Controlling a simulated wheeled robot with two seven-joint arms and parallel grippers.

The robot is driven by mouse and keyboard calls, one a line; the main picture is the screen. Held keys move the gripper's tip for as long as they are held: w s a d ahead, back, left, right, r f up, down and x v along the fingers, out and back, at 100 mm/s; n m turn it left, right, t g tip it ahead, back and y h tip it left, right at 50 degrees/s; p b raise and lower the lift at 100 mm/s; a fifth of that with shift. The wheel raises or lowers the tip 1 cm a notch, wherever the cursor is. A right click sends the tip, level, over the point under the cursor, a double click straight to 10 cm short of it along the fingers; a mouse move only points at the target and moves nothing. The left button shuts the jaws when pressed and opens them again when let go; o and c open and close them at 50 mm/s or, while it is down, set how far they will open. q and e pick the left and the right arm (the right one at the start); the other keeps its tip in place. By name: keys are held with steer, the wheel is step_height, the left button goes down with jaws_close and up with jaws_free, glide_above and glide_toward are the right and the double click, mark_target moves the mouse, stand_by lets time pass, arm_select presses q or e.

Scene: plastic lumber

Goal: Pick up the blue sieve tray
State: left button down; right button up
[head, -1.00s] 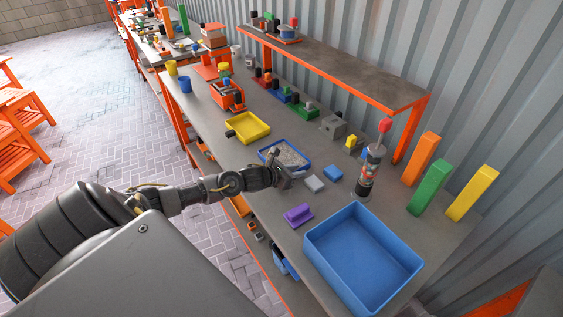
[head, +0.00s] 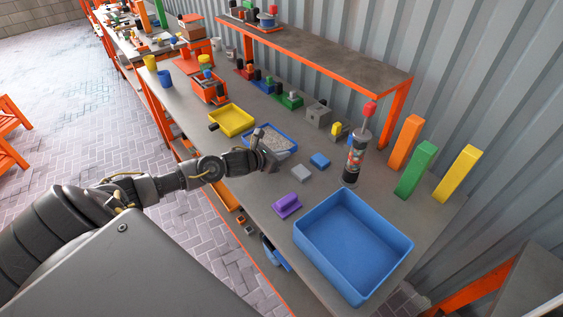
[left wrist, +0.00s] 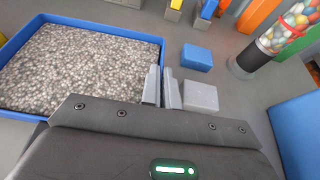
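The blue sieve tray (head: 289,138) is a shallow blue-rimmed tray full of grey pebble-like grains. It is near the middle of the head view, and its rim (left wrist: 120,30) fills the upper left of the left wrist view. My left gripper (head: 268,158) is at the tray's near right side. In the left wrist view its two fingers (left wrist: 162,90) are close together, one on each side of the tray's right wall, and look shut on it. The tray seems slightly raised off the bench. The gripped part of the wall is hidden by the fingers. My right gripper is not in view.
A grey block (head: 301,173), a blue block (head: 320,160) and a purple piece (head: 287,205) lie right of the tray. A large empty blue bin (head: 355,240) and a tube of coloured balls (head: 354,158) stand beyond. A yellow tray (head: 232,120) is close on the left.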

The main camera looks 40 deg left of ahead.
arm_select(q)
steer(key=s+r, duration=0.1)
steer(key=s+a+r+b, duration=0.1)
steer(key=s+r, duration=0.1)
steer(key=s+a+r, duration=0.1)
steer(key=r, duration=0.1)
steer(key=shift+s+a+r+b, duration=0.25)
steer(key=shift+s+b, duration=0.05)
steer(key=a+v, duration=0.2)
steer(key=v, duration=0.7)
steer(key=shift+w+r, duration=0.2)
steer(key=shift+r, duration=0.2)
